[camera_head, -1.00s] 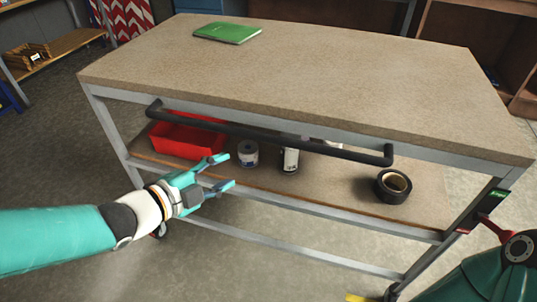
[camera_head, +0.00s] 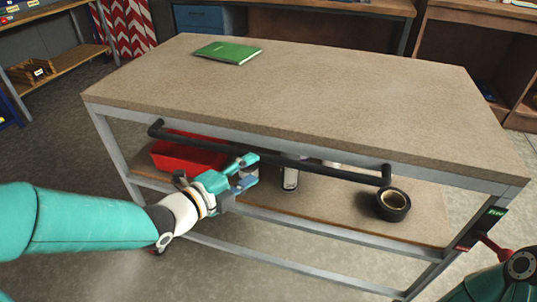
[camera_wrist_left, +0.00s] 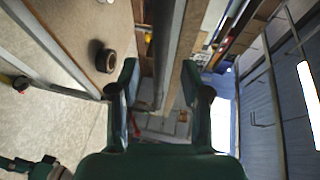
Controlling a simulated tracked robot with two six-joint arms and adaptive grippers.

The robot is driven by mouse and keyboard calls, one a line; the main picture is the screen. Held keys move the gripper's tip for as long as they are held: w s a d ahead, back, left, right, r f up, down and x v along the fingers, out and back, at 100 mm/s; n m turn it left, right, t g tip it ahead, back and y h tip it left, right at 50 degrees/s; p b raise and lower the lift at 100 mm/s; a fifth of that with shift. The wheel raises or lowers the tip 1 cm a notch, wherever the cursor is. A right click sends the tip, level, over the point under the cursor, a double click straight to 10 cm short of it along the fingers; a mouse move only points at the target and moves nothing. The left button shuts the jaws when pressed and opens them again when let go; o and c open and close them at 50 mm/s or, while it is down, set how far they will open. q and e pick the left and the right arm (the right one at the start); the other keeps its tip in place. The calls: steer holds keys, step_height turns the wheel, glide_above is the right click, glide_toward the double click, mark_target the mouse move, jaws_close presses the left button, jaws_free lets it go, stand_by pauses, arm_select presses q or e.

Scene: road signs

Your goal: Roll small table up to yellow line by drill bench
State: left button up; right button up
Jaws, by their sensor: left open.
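The small table (camera_head: 330,85) has a speckled beige top, grey legs, a lower shelf and a black handle bar (camera_head: 270,150) along its near side. My left gripper (camera_head: 250,171) is open, at the near side of the handle, left of its middle. In the left wrist view the open fingers (camera_wrist_left: 165,85) stand either side of a long bar; contact cannot be told. No yellow line shows now, and I cannot make out the drill bench.
A green book (camera_head: 226,52) lies on the tabletop. A red bin (camera_head: 187,153), a white-labelled can (camera_head: 290,179) and a black tape roll (camera_head: 393,204) are on the shelf. A green tag (camera_head: 487,220) and red lever (camera_head: 497,249) are at the right leg. Benches stand behind.

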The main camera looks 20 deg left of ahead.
mark_target(265, 161)
arm_select(q)
steer(key=x, duration=0.7)
steer(key=shift+w+f, duration=0.1)
steer(key=shift+w, duration=0.05)
jaws_close()
